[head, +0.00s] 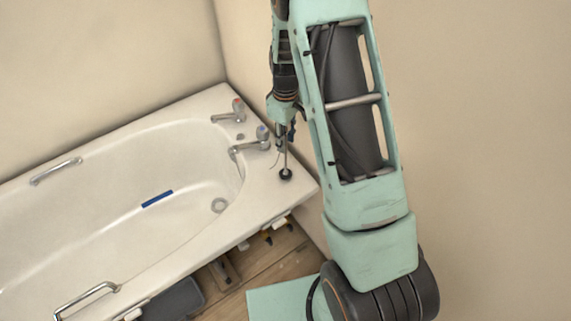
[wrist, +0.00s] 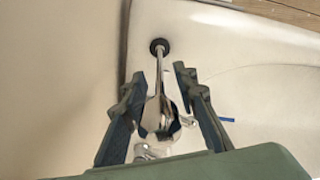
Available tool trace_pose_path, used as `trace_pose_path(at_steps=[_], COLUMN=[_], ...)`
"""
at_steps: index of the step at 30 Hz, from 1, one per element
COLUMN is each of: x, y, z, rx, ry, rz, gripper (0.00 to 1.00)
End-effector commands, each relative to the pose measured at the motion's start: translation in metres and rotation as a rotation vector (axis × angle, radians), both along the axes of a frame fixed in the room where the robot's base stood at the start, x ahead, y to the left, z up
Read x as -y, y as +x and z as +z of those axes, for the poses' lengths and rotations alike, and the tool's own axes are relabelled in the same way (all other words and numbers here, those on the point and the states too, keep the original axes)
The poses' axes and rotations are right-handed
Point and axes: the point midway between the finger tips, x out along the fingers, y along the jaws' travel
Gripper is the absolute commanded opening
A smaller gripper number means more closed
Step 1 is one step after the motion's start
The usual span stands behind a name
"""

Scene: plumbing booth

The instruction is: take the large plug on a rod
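The large plug on a rod (head: 286,174) stands upright on the bath's rim at the right corner, its black disc at the bottom. In the wrist view its black disc (wrist: 158,45) shows beyond the fingertips, with the thin pale rod running back between them. My gripper (head: 285,136) is above the plug, around the upper part of the rod. In the wrist view my gripper (wrist: 159,75) is open, one finger on each side of the rod, with gaps visible. Chrome parts overlap the rod's near end there, so its top is hard to make out.
Two chrome taps, one red-marked (head: 238,106) and one blue-marked (head: 261,134), stand on the rim close left of my gripper. The white bath (head: 110,210) has grab rails and a blue strip (head: 157,199). Beige walls stand behind and right.

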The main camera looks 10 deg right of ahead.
Motion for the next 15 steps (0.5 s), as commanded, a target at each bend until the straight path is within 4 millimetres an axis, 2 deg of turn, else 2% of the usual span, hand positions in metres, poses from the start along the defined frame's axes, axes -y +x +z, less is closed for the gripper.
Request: trace_pose_path(at_steps=[3, 10, 15], x=[-0.0001, -0.0002, -0.0002], y=[0.0001, 0.0005, 0.0005], z=[-0.0095, -0.0101, -0.01], rx=[0.0, 0.001, 0.001], ry=[0.0, 0.0, 0.0], rz=[0.0, 0.0, 0.0], gripper=[0.27, 0.27, 0.08])
